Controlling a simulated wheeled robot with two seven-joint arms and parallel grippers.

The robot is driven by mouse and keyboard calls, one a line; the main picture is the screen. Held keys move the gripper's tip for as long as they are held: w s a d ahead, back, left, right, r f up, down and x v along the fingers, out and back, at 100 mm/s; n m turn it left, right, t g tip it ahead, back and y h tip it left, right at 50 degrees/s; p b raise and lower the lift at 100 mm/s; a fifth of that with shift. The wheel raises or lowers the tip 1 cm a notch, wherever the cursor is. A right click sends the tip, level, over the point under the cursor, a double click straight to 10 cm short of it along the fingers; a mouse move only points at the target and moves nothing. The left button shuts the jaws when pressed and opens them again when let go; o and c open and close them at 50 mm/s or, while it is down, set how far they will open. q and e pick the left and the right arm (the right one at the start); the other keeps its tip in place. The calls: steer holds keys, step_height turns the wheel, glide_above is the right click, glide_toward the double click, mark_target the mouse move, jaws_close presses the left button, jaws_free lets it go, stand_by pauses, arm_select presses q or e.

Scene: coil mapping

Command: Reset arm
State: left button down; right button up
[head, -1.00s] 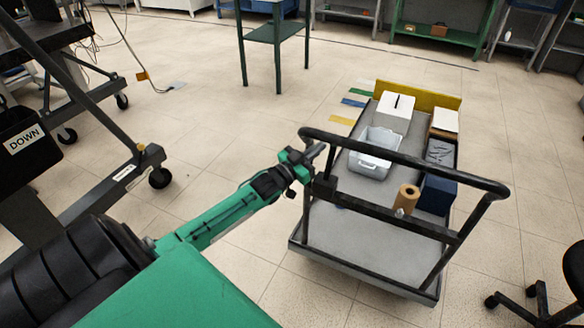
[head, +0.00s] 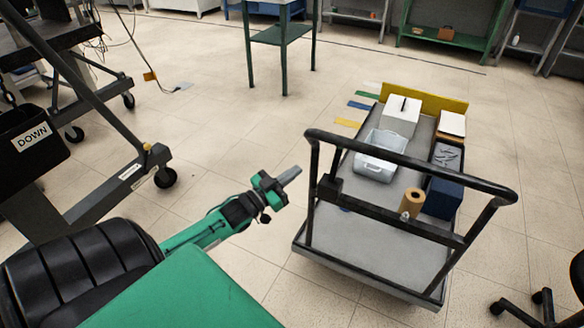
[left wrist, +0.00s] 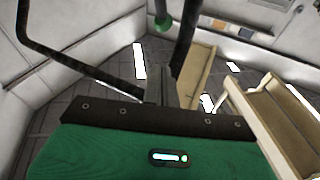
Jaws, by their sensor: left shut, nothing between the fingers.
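My left arm reaches in from the lower left in the head view. Its green and black gripper (head: 280,184) is shut and empty, just left of the cart's black handle and apart from it. The gripper's shut fingers also show in the left wrist view (left wrist: 162,85), above its green body. My right gripper is not in view.
A grey platform cart (head: 375,250) with a black handle (head: 420,167) stands to the right. It carries a light grey bin (head: 374,166), a white box (head: 401,117), a brown roll (head: 411,203) and a dark blue box (head: 442,198). A wheeled frame (head: 75,120) stands at left. Floor beyond the gripper is clear.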

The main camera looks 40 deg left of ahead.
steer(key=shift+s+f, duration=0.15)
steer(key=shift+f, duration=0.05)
